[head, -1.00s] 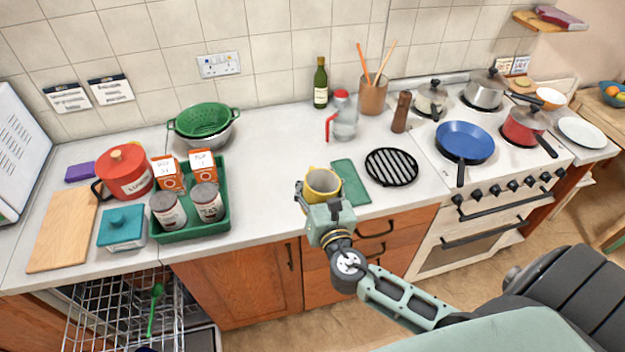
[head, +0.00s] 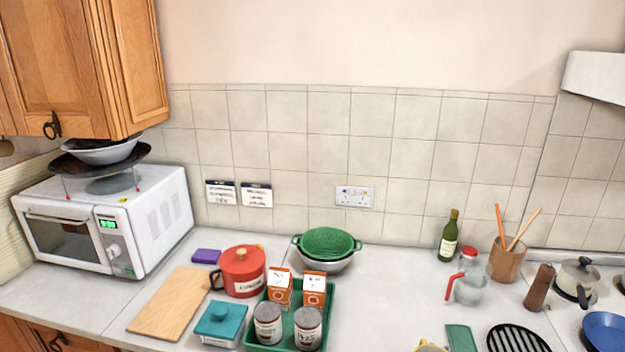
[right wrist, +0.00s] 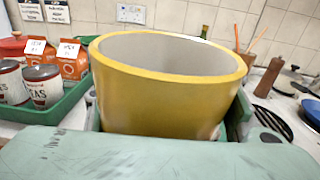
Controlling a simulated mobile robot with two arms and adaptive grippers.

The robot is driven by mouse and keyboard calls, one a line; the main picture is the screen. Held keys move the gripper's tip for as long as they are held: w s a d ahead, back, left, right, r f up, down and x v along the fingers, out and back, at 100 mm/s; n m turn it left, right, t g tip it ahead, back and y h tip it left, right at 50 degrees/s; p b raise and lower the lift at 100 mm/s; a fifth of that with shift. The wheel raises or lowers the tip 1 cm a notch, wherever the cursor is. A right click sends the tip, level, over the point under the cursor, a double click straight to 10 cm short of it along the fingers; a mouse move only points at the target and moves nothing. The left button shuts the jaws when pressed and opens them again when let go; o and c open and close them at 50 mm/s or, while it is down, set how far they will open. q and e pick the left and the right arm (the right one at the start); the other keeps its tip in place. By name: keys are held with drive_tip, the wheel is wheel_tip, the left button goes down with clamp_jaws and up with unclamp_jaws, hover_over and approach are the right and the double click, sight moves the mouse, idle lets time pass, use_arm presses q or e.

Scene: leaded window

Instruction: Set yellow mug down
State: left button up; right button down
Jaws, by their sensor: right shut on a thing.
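The yellow mug (right wrist: 165,95) fills the middle of the right wrist view, upright, with its pale inside showing. My right gripper (right wrist: 160,135) is shut on it, and the gripper's green body hides the mug's lower part. In the head view only a sliver of the mug's rim (head: 432,347) shows at the bottom edge. Whether its base touches the counter is hidden. My left gripper is in neither view.
A green tray (head: 327,318) with cans and cartons stands left of the mug. A glass jug (head: 469,284) stands behind. Bare counter (head: 385,300) lies between tray and jug.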

drive_tip(key=s+a+f+n+y+b, duration=0.1)
drive_tip(key=s+a+f+b, duration=0.1)
drive_tip(key=s+b, duration=0.4)
drive_tip(key=s+a+f+n+y+b, duration=0.1)
drive_tip(key=s+a+f+y+b, duration=0.1)
drive_tip(key=s+a+b, duration=0.3)
drive_tip(key=s, duration=0.3)
drive_tip(key=shift+s+f+b, duration=0.35)
